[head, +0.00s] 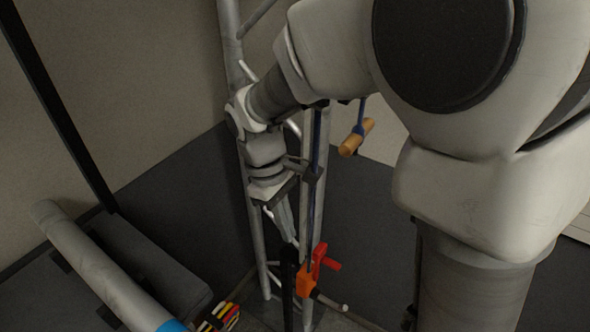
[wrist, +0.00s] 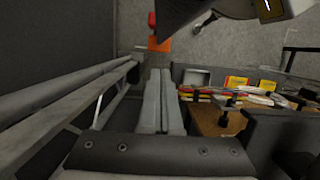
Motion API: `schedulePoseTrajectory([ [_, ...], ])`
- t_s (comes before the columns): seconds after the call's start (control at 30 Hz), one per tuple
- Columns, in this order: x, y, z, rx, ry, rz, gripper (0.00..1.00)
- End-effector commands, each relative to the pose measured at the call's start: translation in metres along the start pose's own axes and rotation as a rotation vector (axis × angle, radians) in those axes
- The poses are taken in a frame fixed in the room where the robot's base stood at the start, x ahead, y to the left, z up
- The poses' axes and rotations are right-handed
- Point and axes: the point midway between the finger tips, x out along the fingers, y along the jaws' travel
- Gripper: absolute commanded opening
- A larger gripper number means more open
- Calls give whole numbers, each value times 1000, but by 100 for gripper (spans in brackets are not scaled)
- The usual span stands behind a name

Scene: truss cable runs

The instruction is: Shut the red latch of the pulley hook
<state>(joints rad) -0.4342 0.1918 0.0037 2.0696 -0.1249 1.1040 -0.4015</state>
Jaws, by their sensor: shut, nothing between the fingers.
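The orange body of the pulley hook (head: 305,281) hangs low beside the truss in the head view. Its red latch (head: 321,257) sits at its upper right, with a part sticking out to the right. In the wrist view the orange body (wrist: 159,45) and a bit of red (wrist: 152,19) show beyond the fingertips, partly covered by a dark grey shape. My gripper (head: 288,238) points down above and left of the hook, apart from it. Its fingers are together and empty; they also show in the wrist view (wrist: 161,75). Whether the latch is shut is hard to tell.
Truss tubes (head: 252,215) stand close around my gripper. A blue strap (head: 316,150) runs down to the hook, and a wooden handle (head: 357,137) hangs to the right. A case with coloured items (wrist: 255,90) lies at the right.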

Motion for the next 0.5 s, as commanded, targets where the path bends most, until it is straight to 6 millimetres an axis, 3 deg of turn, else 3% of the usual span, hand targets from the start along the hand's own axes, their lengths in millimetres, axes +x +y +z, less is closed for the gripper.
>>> schedulePoseTrajectory([
  [0.2,7,0,28,1,1,0,0],
  [0.5,11,0,39,-1,2,0,0],
])
